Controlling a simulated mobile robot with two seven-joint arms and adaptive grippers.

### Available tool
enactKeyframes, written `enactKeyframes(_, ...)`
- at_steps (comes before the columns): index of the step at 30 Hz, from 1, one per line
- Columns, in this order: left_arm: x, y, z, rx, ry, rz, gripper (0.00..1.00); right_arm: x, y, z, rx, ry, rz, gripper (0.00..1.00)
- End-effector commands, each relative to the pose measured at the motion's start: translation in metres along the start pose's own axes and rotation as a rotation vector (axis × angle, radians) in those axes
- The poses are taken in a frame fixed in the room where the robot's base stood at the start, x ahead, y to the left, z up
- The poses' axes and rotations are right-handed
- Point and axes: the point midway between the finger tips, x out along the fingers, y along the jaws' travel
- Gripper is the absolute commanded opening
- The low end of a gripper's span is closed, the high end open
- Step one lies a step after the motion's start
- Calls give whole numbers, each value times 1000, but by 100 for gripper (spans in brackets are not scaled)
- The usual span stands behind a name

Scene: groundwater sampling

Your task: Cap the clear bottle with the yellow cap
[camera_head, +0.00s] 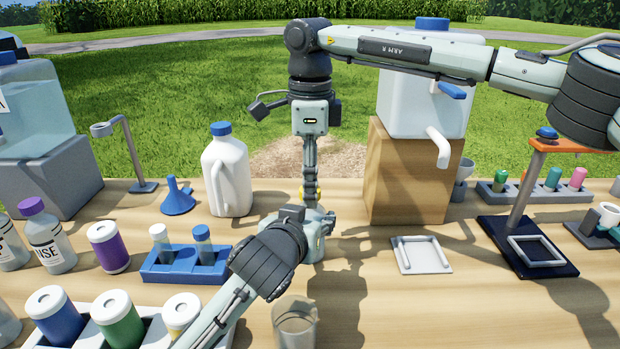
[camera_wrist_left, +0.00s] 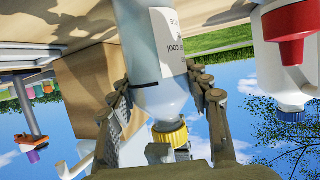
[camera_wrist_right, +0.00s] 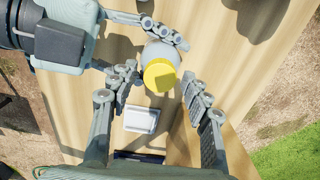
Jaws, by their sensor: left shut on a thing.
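The clear bottle (camera_wrist_left: 160,95), with a white label, is held between the fingers of my left gripper (camera_wrist_left: 165,95). The yellow cap (camera_wrist_left: 170,135) sits at the bottle's mouth; whether it is fully seated I cannot tell. In the right wrist view the yellow cap (camera_wrist_right: 160,75) is seen from above, on top of the bottle (camera_wrist_right: 160,52). My right gripper (camera_wrist_right: 161,80) is open, its fingers on either side of the cap with visible gaps. In the head view it points down from above (camera_head: 311,190), and the grippers mostly hide the bottle.
A white jug (camera_head: 227,172) with a blue cap and a blue funnel (camera_head: 178,196) stand left. A wooden block (camera_head: 405,180) under a water container stands right, near a white square tray (camera_head: 420,254). A blue vial rack (camera_head: 183,270) and a glass beaker (camera_head: 295,322) are in front.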

Motion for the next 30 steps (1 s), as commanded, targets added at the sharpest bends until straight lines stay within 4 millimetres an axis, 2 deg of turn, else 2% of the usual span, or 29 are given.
enactKeyframes(2,0,0,0,0,0,0,0,0,0,0,0,0,0,40)
enactKeyframes(11,0,0,0,0,0,0,0,0,0,0,0,0,0,2)
enactKeyframes(12,0,0,0,0,0,0,0,0,0,0,0,0,0,0)
enactKeyframes(18,0,0,0,0,0,0,0,0,0,0,6,0,0,0)
enactKeyframes(19,0,0,0,0,0,0,0,0,0,0,6,0,0,32)
enactKeyframes(24,0,0,0,0,0,0,0,0,0,0,6,0,0,53)
enactKeyframes(30,0,0,0,0,0,0,0,0,0,0,6,0,0,55)
